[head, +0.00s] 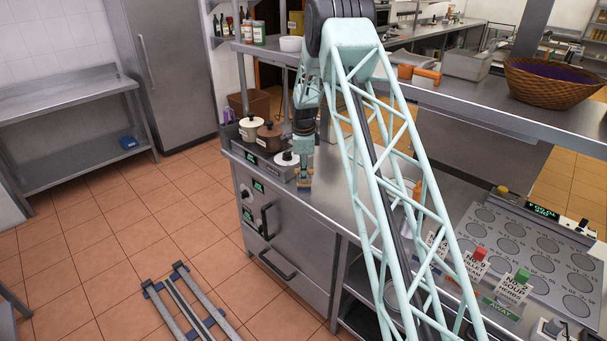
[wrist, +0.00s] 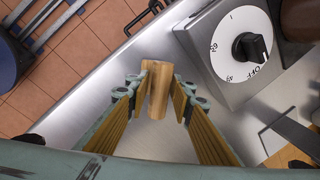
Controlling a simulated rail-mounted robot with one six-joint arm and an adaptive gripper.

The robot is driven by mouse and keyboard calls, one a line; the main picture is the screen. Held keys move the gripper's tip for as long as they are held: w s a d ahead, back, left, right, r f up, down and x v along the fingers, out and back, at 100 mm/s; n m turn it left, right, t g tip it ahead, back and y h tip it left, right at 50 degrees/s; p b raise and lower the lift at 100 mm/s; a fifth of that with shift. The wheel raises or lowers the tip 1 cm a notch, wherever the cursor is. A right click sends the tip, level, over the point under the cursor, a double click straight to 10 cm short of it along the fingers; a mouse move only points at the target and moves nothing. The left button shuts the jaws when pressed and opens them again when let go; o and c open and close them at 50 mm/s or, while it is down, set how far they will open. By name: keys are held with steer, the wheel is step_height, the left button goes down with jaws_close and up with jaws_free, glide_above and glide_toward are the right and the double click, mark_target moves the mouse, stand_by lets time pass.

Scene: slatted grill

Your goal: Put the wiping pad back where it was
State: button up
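My gripper (head: 305,174) points down over the steel counter, just right of the white dial, in the head view. In the wrist view its two ribbed fingers (wrist: 160,86) are spread apart on either side of a tan, wood-like block (wrist: 158,92). Narrow gaps seem to show beside the block, so it does not look clamped. The block may be the wiping pad or its handle; its underside is hidden. In the head view a small tan patch (head: 304,184) shows below the gripper.
A steel box with a white dial (wrist: 240,46) stands close right of the block in the wrist view. A grey, tan-edged flat piece (wrist: 275,139) lies nearby. Lidded pots (head: 269,136) stand behind the dial. The counter's edge is close; bare counter (head: 335,196) lies to the right.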

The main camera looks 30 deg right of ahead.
steer(key=shift+o, duration=0.9)
steer(key=shift+r, duration=0.2)
steer(key=shift+r, duration=0.2)
step_height(320, 180, up, 11)
steer(key=s+a, duration=0.1)
steer(key=s, duration=0.1)
steer(key=shift+r, duration=0.2)
stand_by(0.4)
